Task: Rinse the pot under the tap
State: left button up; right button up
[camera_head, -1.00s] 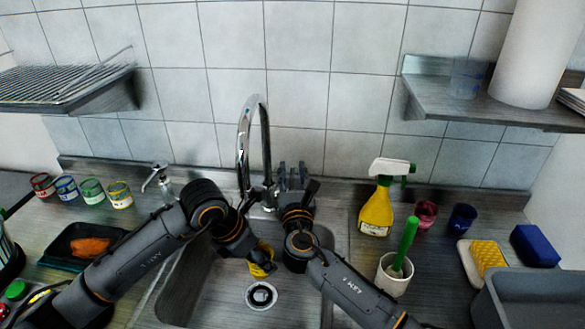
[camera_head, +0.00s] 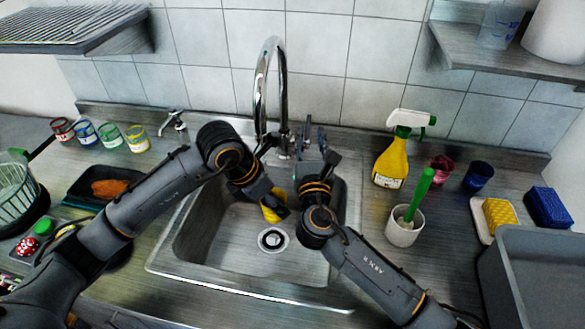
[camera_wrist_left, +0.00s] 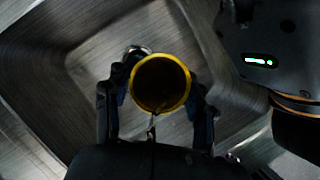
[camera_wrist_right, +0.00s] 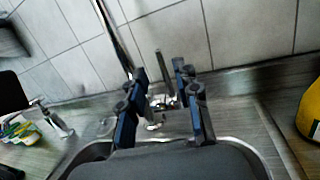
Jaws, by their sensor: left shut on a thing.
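The small yellow pot (camera_head: 272,207) is in the sink area, above the basin near the drain. In the left wrist view I look into its dark round opening, framed by a yellow rim (camera_wrist_left: 185,84). My left gripper (camera_wrist_left: 157,100) is shut on the pot, one finger on each side. The chrome tap (camera_head: 260,90) rises behind the sink, its spout arching over the basin. No water shows. My right gripper (camera_wrist_right: 163,105) is open at the tap's base. A thin upright lever (camera_wrist_right: 158,65) shows between its fingers; I cannot tell whether they touch it.
The steel sink (camera_head: 215,262) has a drain (camera_head: 272,239). To the right are a yellow spray bottle (camera_head: 391,160), a white cup with a green brush (camera_head: 403,230), a sponge (camera_head: 500,215) and a grey tub (camera_head: 540,262). Several jars (camera_head: 137,138) and a black tray (camera_head: 85,190) are left.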

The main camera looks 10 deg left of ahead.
aim_at(309, 124)
jog(key=shift+w+r, duration=0.1)
jog(key=shift+r, duration=0.1)
jog(key=c, duration=0.6)
notch_tip(309, 124, up, 6)
jog(key=shift+w+d+f+m+g+h, duration=0.1)
jog(key=shift+m+g+h, duration=0.4)
jog(key=shift+m+g, duration=0.65)
grip_shut()
jog(key=s+d+n+g+h, duration=0.1)
jog(key=s+n+g, duration=0.2)
jog(key=s+g, duration=0.45)
jog(key=shift+t, duration=0.7)
jog(key=shift+w+a+r+x, duration=0.1)
jog(key=shift+w+r+x, duration=0.2)
jog(key=shift+x, duration=1.65)
jog(key=shift+w+a+r+x, duration=0.15)
jog(key=shift+r+x, duration=0.25)
jog(key=shift+x, duration=1.5)
jog(key=shift+w+r+x, duration=0.3)
jog(key=shift+r+x, duration=0.05)
jog(key=shift+x, duration=1.6)
